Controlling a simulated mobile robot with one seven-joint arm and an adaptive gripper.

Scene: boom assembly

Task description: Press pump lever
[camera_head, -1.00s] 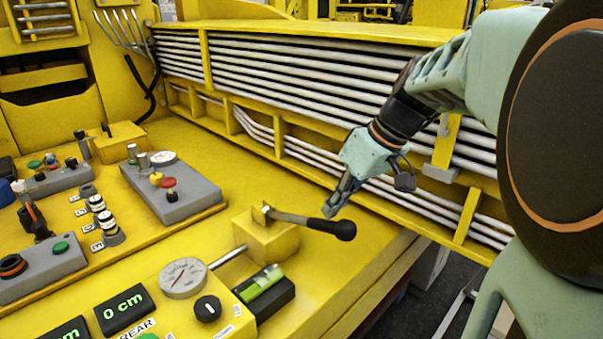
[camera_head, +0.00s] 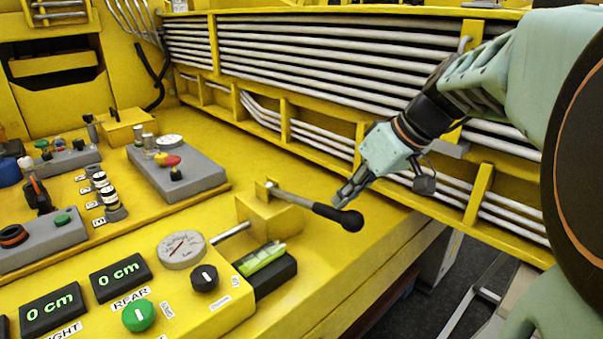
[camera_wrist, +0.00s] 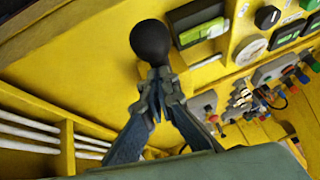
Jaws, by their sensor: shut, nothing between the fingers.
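The pump lever (camera_head: 315,207) is a metal rod with a black grip and round knob, rising from a yellow block (camera_head: 270,216) on the yellow bench. It slants out to the right, its knob at the right end. My gripper (camera_head: 342,200) is shut and empty, its fingertips close above the black grip near the knob. In the wrist view the black knob (camera_wrist: 151,41) shows just beyond my fingertips (camera_wrist: 158,78), which hide the rest of the lever. I cannot tell whether the fingertips touch the grip.
A round gauge (camera_head: 181,249), a black knob switch (camera_head: 204,279) and a level vial (camera_head: 262,258) sit in front of the lever. A grey control box (camera_head: 190,177) stands to its left. Metal pipes (camera_head: 330,62) run along the wall behind. The bench edge drops off at right.

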